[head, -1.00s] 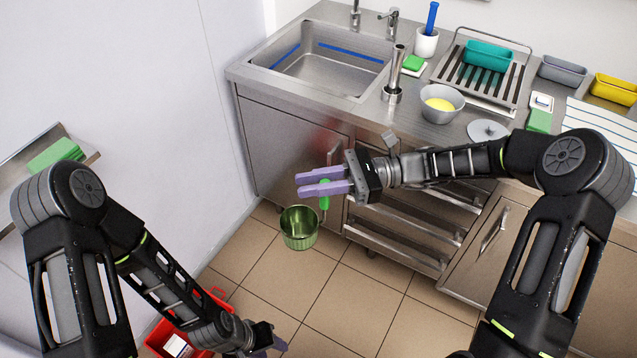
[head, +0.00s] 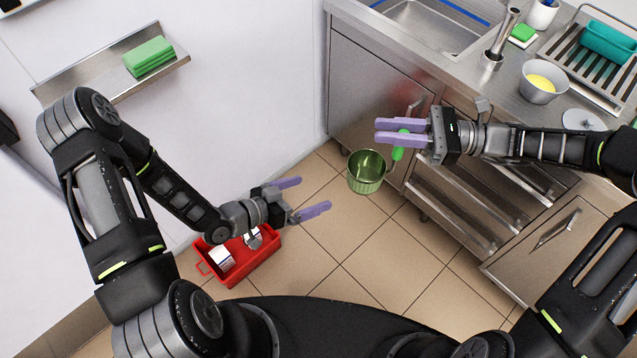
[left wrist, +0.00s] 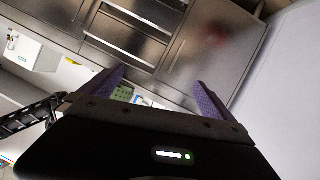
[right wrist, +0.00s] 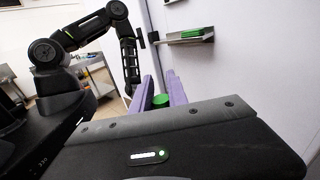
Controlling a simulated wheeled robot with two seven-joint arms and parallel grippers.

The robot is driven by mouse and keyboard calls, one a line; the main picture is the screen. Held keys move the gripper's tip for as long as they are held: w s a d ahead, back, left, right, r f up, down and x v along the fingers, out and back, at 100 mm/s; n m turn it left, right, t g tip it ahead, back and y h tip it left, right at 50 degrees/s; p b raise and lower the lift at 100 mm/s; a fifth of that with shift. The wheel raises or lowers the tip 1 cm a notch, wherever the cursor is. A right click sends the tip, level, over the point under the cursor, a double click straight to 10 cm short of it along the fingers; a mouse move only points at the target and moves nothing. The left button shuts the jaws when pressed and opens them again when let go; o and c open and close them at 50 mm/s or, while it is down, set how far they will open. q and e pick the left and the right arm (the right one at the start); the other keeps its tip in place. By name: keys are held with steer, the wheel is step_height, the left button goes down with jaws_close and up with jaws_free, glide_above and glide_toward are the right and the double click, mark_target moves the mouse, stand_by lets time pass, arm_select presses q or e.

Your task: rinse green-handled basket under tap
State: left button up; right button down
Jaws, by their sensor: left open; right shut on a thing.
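The green-handled basket (head: 367,172) is a small green-tinted metal pot shape with a green handle (head: 400,146). My right gripper (head: 390,132) is shut on that handle, and the basket hangs beside and below the fingers, in front of the cabinet. The green handle end also shows between the fingers in the right wrist view (right wrist: 161,100). My left gripper (head: 302,198) is open and empty, left of the basket and above the floor. The sink (head: 420,24) is only partly in view at the top of the head view; the tap is out of view.
A red crate (head: 240,262) with white items stands on the floor below my left gripper. A wall shelf (head: 110,72) holds green cloths or sponges (head: 149,56). The counter carries a metal bowl (head: 541,84), a steel cylinder tool (head: 502,35) and a rack (head: 590,65).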

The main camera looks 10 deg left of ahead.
mark_target(382, 165)
arm_select(q)
steer(key=s+d+r+m+h, duration=0.2)
steer(key=r+m+h, duration=0.3)
steer(key=r, duration=0.3)
steer(key=shift+d+r, duration=0.3)
steer(key=shift+d, duration=0.45)
steer(key=x, duration=1.2)
steer(key=shift+s+d+r, duration=0.1)
steer(key=shift+s, duration=0.1)
steer(key=shift+c, duration=0.2)
steer(key=c, duration=1.3)
steer(key=shift+c, duration=0.7)
arm_select(e)
steer(key=c, duration=1.2)
jaws_free()
